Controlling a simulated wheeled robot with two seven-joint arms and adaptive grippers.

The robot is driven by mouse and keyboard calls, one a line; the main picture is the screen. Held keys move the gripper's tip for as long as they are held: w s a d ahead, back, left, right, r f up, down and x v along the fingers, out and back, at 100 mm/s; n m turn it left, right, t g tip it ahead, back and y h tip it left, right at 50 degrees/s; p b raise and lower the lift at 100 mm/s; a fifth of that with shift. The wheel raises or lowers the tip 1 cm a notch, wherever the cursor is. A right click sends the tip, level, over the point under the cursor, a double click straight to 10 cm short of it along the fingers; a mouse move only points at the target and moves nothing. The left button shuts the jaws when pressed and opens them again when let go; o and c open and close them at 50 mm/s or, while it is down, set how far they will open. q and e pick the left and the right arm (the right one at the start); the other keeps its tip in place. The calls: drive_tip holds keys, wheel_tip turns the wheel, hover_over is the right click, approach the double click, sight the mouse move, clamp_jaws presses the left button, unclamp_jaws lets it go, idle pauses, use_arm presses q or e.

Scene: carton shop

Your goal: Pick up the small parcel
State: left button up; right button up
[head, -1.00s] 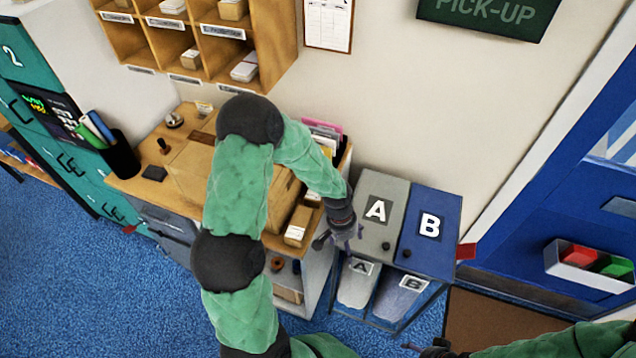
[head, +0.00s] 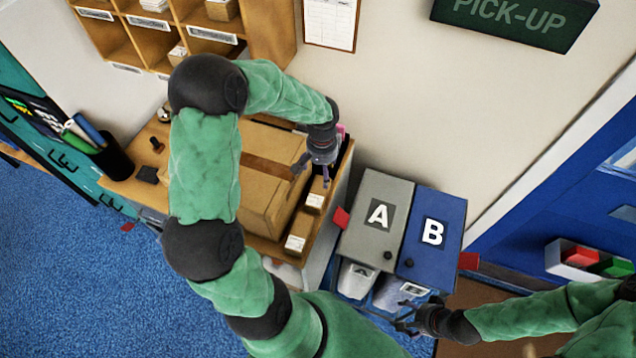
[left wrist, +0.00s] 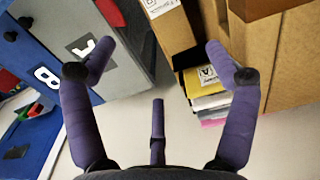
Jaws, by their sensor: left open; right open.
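Two small brown cartons with white labels lie on the counter strip right of a large carton: a rear one (head: 314,202) and a front one (head: 296,241). I cannot tell which one is the small parcel. My left gripper (head: 311,178) is open and empty, above the rear carton at the large carton's right edge. In the left wrist view its spread fingers (left wrist: 157,60) frame a brown carton (left wrist: 172,28) at the top and a labelled piece near the envelopes. My right gripper (head: 404,322) is open and empty, low in front of the bins.
The large taped carton (head: 275,190) fills much of the counter. Yellow and pink envelopes (left wrist: 210,108) stand behind the small cartons. Grey bin A (head: 362,235) and blue bin B (head: 450,250) stand right of the counter. Wooden pigeonholes (head: 270,35) hang above on the wall.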

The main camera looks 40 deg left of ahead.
sight(321, 193)
use_arm(q)
wheel_tip(321, 193, down, 15)
drive_tip(key=shift+w+a+f, duration=0.1)
drive_tip(key=shift+a+f, duration=0.05)
drive_tip(key=shift+f, duration=0.05)
idle(0.6)
drive_tip(key=shift+c, duration=0.3)
drive_tip(key=c, duration=0.9)
